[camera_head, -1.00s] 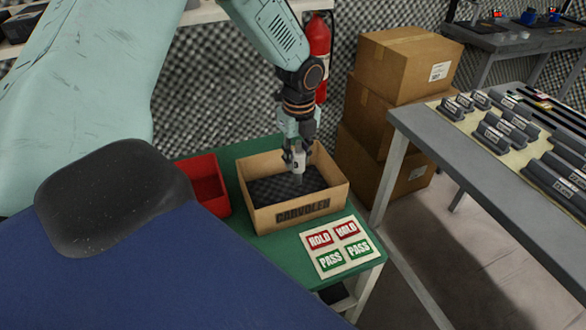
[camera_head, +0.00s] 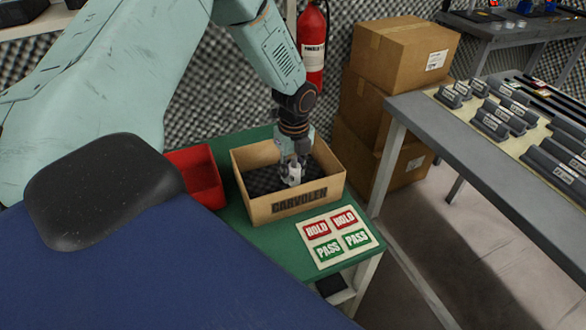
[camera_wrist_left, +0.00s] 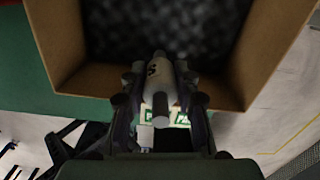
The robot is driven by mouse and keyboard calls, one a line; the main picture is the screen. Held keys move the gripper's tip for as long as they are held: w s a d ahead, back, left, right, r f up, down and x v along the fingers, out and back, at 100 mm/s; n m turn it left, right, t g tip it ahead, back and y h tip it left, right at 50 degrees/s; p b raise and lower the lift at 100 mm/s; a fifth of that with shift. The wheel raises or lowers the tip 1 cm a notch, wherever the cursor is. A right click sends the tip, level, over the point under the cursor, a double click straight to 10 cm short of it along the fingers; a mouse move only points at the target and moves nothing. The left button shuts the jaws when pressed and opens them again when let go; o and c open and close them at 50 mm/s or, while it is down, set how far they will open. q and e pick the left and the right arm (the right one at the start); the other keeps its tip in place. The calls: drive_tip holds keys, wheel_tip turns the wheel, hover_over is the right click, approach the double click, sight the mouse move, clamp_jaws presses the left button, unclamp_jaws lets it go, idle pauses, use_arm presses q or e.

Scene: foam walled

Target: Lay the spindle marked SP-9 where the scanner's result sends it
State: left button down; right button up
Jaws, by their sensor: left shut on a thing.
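My left gripper (camera_head: 292,172) is inside the open cardboard box marked CARVOLEN (camera_head: 290,204), low over its dark foam lining (camera_head: 262,181). It is shut on a pale grey-white spindle (camera_wrist_left: 159,81), which shows between the fingers in the left wrist view with a partly hidden dark marking that I cannot read. I cannot tell whether the spindle touches the foam. A card with red HOLD and green PASS labels (camera_head: 336,236) lies on the green table in front of the box. No scanner is clearly seen. My right gripper is not in view.
A red bin (camera_head: 196,177) stands left of the box on the green table (camera_head: 262,236). Stacked cartons (camera_head: 405,48) and a fire extinguisher (camera_head: 312,45) stand behind. A grey bench (camera_head: 480,165) at right holds several dark labelled blocks (camera_head: 490,125).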

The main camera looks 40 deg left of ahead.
use_arm(q)
drive_tip(key=shift+f, duration=0.2)
drive_tip(key=shift+w+f, duration=0.1)
drive_tip(key=shift+f, duration=0.3)
drive_tip(key=c, duration=1.1)
unclamp_jaws()
drive_tip(key=shift+r, duration=0.15)
drive_tip(key=shift+o, duration=0.6)
